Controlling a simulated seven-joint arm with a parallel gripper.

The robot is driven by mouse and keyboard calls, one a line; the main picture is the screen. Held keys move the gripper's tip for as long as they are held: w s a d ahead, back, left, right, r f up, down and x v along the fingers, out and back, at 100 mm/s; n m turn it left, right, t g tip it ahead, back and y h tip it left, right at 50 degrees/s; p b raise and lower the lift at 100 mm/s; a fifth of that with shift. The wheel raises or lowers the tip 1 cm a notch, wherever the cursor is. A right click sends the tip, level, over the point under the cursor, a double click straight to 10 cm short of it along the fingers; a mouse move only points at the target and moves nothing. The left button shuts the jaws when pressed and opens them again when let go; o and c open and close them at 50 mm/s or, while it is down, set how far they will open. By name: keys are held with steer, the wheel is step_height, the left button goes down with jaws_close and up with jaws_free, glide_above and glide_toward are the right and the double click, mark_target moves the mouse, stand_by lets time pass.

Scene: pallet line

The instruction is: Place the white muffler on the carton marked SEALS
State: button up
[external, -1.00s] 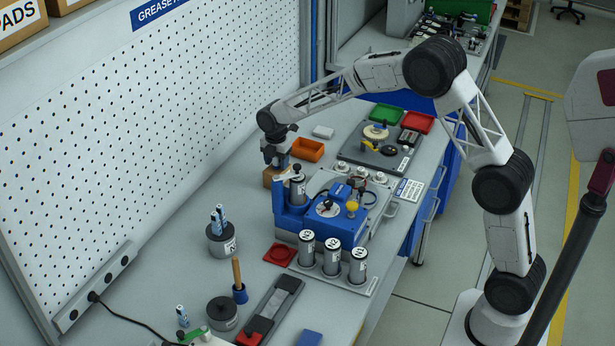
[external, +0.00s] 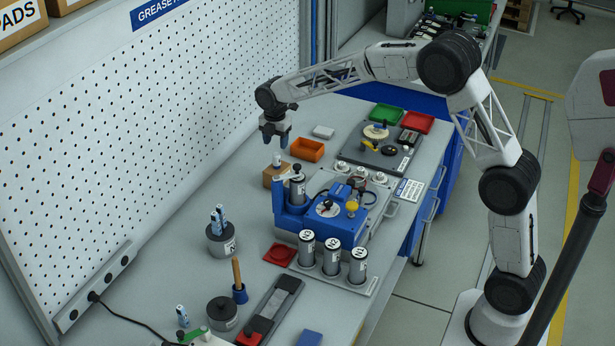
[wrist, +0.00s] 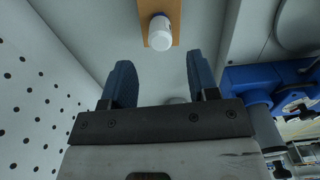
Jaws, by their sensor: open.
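The white muffler (external: 276,160) is a small pale cylinder standing on top of a small brown carton (external: 272,176), behind the blue machine. No marking on this carton is readable. In the wrist view the muffler (wrist: 160,32) sits on the narrow brown top of the carton (wrist: 147,6), ahead of my fingertips. My gripper (external: 275,141) is open and empty. It hangs above the muffler with a gap between them. Its two blue fingers (wrist: 158,70) show apart in the wrist view, with nothing between them.
The blue machine (external: 322,212) stands close to the carton. An orange bin (external: 308,149) and a small white block (external: 323,132) lie beyond it. Several grey canisters (external: 332,256) stand nearer. A pegboard wall (external: 180,90) rises at left. The bench left of the carton is clear.

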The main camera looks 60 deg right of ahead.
mark_target(277, 155)
steer(key=shift+r, duration=1.85)
steer(key=shift+s+a+r, duration=0.2)
steer(key=shift+s+r, duration=0.05)
steer(key=shift+s, duration=0.05)
steer(key=s+a+r+m, duration=0.3)
steer(key=s+a+r, duration=0.1)
steer(key=s, duration=0.5)
steer(key=s+a+r+m+t, duration=0.1)
steer(key=s+a+r+m, duration=0.2)
steer(key=s, duration=0.7)
steer(key=s+a+r+m, duration=0.3)
steer(key=s+a+r, duration=0.1)
steer(key=s, duration=0.5)
steer(key=s+a+f+m, duration=0.1)
steer(key=s+f+m, duration=0.1)
steer(key=s, duration=0.7)
steer(key=s+a+f+m+t, duration=0.1)
steer(key=s+m, duration=0.3)
steer(key=s, duration=0.6)
steer(key=s+a+f+m, duration=0.3)
steer(key=s, duration=0.6)
steer(key=shift+s+a+t, duration=0.15)
steer(key=shift+s+t, duration=0.1)
steer(key=shift+t, duration=0.05)
